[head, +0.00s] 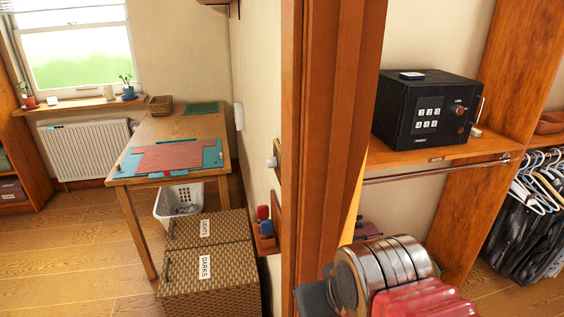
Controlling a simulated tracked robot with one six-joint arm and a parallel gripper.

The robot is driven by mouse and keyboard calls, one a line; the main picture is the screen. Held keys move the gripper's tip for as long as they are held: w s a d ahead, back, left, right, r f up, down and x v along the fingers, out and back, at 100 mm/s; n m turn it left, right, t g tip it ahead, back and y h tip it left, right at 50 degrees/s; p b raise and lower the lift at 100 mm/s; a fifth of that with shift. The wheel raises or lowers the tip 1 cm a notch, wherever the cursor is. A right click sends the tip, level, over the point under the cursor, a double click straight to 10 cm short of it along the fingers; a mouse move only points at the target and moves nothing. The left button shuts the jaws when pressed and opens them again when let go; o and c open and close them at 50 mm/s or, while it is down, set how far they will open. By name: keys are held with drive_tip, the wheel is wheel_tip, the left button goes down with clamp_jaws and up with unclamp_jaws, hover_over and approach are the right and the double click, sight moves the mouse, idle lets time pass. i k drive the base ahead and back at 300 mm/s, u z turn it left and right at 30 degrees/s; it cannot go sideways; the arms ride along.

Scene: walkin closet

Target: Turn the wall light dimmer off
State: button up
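A pale round knob (271,162) sticks out from a thin plate on the side wall, just left of the wooden door frame. It looks like the dimmer; I see it nearly edge-on, so its setting cannot be read. My arm, silver and red, is at the bottom right in front of the closet. A dark grey part at its left end (314,298) may be my gripper; no fingers can be made out. It is below and right of the knob, apart from it in the picture.
The wooden door frame (330,130) stands between the knob's wall and the closet with a black safe (425,112). Below the knob are a small wall shelf (265,240) and a wicker hamper (208,275). A craft table (205,128) stands behind; floor at left is clear.

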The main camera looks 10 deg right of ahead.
sight(273, 162)
drive_tip(key=u, duration=1.85)
drive_tip(key=i, duration=1.35)
drive_tip(key=z, duration=0.3)
